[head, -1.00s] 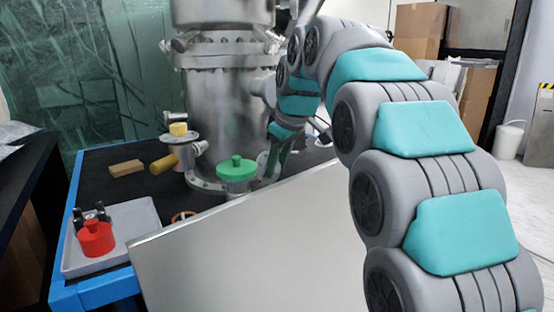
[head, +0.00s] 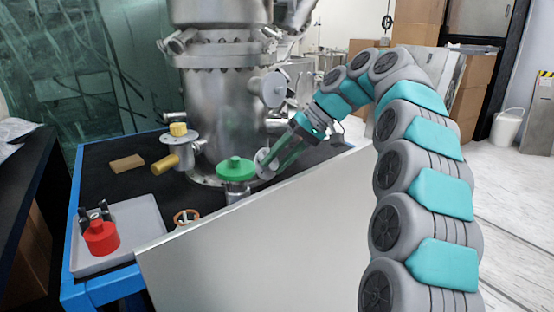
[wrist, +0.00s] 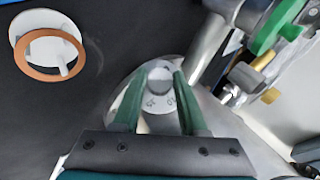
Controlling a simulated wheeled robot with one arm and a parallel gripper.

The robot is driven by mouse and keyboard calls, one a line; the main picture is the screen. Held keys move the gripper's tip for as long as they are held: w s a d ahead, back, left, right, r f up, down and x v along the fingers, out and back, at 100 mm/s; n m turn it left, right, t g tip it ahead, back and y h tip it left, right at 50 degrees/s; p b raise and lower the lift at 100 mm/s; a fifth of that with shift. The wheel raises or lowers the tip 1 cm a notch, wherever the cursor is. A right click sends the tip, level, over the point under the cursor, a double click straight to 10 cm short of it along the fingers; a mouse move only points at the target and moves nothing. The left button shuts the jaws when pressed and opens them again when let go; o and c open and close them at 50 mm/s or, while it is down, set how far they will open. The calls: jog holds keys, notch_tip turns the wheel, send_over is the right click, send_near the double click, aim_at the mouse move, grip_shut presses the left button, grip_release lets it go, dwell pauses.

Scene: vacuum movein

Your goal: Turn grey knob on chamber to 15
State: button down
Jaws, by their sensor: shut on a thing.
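The steel chamber (head: 228,115) stands on the dark bench top. A small grey knob (wrist: 160,76) with a pale dial face sits between the green fingers of my gripper (wrist: 158,84) in the wrist view. The fingers are shut on it. The knob itself is hard to make out there.
A green handwheel valve (head: 236,168) stands just left of my fingertips. A large pale panel (head: 260,240) rises in front of the bench. A grey tray (head: 140,220) with a red part (head: 101,238) is at the left. A copper ring (head: 187,216) lies between.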

jog(key=shift+d+m+g+y, duration=0.1)
jog(key=shift+m+g+y, duration=0.2)
jog(key=shift+m+y, duration=0.35)
jog(key=shift+c, duration=2.2)
grip_release()
